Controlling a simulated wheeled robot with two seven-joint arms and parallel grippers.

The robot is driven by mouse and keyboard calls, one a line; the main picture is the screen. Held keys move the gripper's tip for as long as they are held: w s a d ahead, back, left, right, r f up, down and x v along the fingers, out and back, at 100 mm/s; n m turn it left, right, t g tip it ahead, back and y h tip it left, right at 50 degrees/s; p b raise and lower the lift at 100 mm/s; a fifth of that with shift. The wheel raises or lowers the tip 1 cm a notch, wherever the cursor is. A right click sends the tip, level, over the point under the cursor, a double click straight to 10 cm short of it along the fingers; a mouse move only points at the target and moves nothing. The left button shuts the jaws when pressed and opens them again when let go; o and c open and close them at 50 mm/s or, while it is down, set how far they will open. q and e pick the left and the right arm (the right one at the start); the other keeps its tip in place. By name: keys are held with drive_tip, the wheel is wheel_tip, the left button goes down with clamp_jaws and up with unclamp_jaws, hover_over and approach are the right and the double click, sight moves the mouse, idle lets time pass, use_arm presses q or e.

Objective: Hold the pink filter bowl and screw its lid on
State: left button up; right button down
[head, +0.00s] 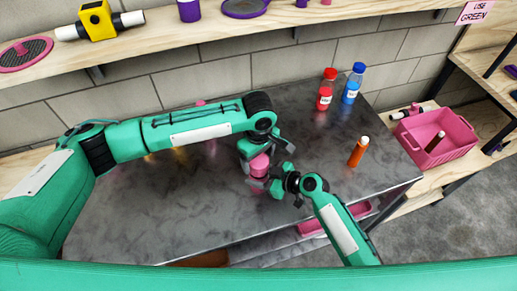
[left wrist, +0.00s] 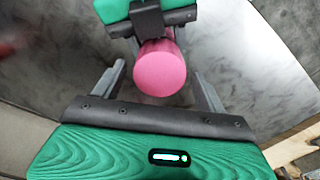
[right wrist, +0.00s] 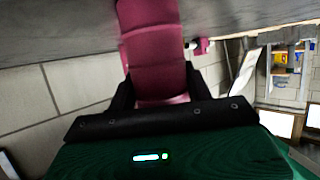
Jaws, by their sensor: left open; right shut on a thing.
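The pink filter bowl (head: 260,171) is near the middle of the grey worktop in the head view. My right gripper (head: 266,184) comes from the right and is shut on it from the side. In the right wrist view the bowl (right wrist: 155,50) shows as a stepped dark pink cylinder between the fingers. In the left wrist view a smooth round pink top, seemingly the lid (left wrist: 160,75), faces my left gripper (left wrist: 163,85). The left fingers are open on either side of it, apart from it. I cannot tell how firmly lid and bowl are joined.
An orange bottle (head: 358,152), a red bottle (head: 327,90) and a blue bottle (head: 353,84) stand right of the arms. A pink crate (head: 440,141) sits on the right-hand shelf. A wooden shelf (head: 220,33) runs along the back wall. The worktop's left part is largely clear.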

sight(259, 177)
use_arm(q)
drive_tip(key=shift+f, duration=1.55)
drive_tip(key=c, duration=1)
drive_tip(key=shift+m, duration=1.7)
drive_tip(key=o, duration=1.1)
